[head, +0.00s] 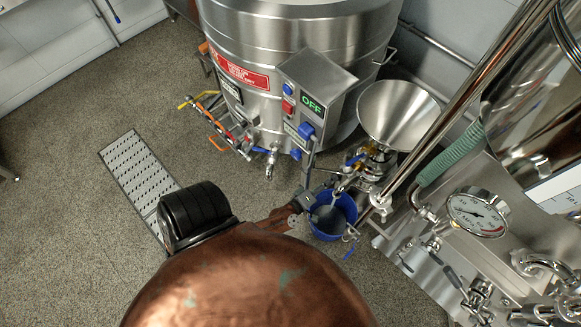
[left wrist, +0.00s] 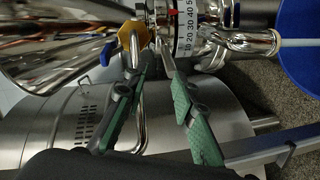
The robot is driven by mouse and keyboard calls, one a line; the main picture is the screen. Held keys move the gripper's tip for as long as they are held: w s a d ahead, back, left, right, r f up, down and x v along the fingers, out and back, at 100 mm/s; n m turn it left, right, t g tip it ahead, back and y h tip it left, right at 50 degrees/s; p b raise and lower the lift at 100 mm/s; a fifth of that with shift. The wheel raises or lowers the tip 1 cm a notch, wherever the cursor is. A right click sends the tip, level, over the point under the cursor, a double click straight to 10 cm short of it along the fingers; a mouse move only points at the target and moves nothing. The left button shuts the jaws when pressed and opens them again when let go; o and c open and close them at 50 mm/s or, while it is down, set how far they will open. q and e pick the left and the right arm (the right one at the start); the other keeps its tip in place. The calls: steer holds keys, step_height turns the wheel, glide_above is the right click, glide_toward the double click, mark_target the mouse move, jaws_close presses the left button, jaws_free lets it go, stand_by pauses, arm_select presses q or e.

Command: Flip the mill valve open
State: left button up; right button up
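The colloid mill (head: 375,168) stands under a wide steel funnel (head: 398,112). In the head view a small blue lever (head: 355,158) sits beside brass-coloured fittings below the funnel. In the left wrist view a yellow valve part (left wrist: 133,40) and a blue lever (left wrist: 105,52) are just beyond my fingers. My left gripper (left wrist: 150,62) has two green-padded fingers, spread, with a visible gap between the tips. The tips are close to the yellow part; contact cannot be told. My right gripper is out of view.
A blue bucket (head: 332,222) stands below the mill. A large steel tank (head: 300,60) with a control box showing OFF (head: 312,105) is behind. A rounded copper surface (head: 250,285) fills the foreground. A pressure gauge (head: 477,213) and pipework crowd the right.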

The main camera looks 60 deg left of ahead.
arm_select(q)
steer(key=s+d+f+m+g+h+p, duration=0.2)
steer(key=s+f+m+g+p, duration=0.4)
steer(key=s+f, duration=1.2)
steer(key=shift+s+d+m+g+h, duration=0.35)
steer(key=shift+m+h, duration=0.25)
steer(key=shift+m, duration=1.3)
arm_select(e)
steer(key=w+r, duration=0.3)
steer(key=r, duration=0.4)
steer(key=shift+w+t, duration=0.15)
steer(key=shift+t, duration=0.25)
